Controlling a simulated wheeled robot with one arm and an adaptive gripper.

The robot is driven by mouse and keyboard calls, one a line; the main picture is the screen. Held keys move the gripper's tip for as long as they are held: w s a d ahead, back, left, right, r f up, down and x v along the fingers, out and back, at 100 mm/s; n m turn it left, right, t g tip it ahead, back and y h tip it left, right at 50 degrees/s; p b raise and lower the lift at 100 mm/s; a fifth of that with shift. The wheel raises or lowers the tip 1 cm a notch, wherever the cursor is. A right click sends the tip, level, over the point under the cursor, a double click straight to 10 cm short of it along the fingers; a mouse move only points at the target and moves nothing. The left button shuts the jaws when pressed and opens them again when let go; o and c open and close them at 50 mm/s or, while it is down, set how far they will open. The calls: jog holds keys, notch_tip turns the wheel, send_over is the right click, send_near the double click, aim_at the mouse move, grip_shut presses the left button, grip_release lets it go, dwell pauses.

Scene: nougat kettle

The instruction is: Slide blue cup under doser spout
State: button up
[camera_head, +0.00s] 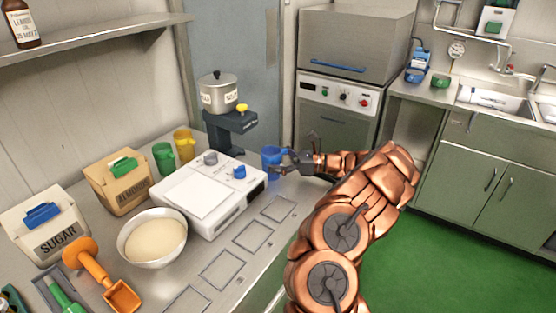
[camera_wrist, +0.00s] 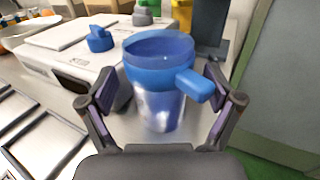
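The blue cup (camera_head: 271,157) stands upright on the steel counter, right of the white machine and in front of the doser. In the wrist view the blue cup (camera_wrist: 158,75) has a solid blue rim, a clear lower body, and a handle pointing toward the right finger. My gripper (camera_head: 283,162) is open around the cup, one finger on each side. A gap shows at the left finger; contact between handle and right finger is unclear. The doser is a metal pot (camera_head: 218,93) on a dark stand (camera_head: 232,133) with a yellow knob; its spout is hard to make out.
The white machine (camera_head: 210,195) with a small blue knob sits left of the cup. Yellow (camera_head: 184,145) and green (camera_head: 163,157) cups stand behind it. A white bowl (camera_head: 152,237) and an orange scoop (camera_head: 105,275) lie nearer. Flat outlined counter panels are clear.

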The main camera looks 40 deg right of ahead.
aim_at(263, 152)
jog(key=c, duration=1.1)
jog(key=shift+w, duration=0.1)
jog(key=shift+w+a, duration=0.1)
jog(key=shift+w, duration=0.45)
jog(key=shift+w, duration=0.35)
jog(key=shift+w+a, duration=0.1)
jog(key=shift+w, duration=0.25)
jog(key=shift+w+a, duration=0.2)
jog(key=shift+w, duration=0.8)
jog(key=shift+w+r, duration=0.1)
jog(key=shift+w+a, duration=0.1)
jog(key=shift+w, duration=0.25)
jog(key=shift+w+a, duration=0.25)
jog(key=shift+w, duration=0.4)
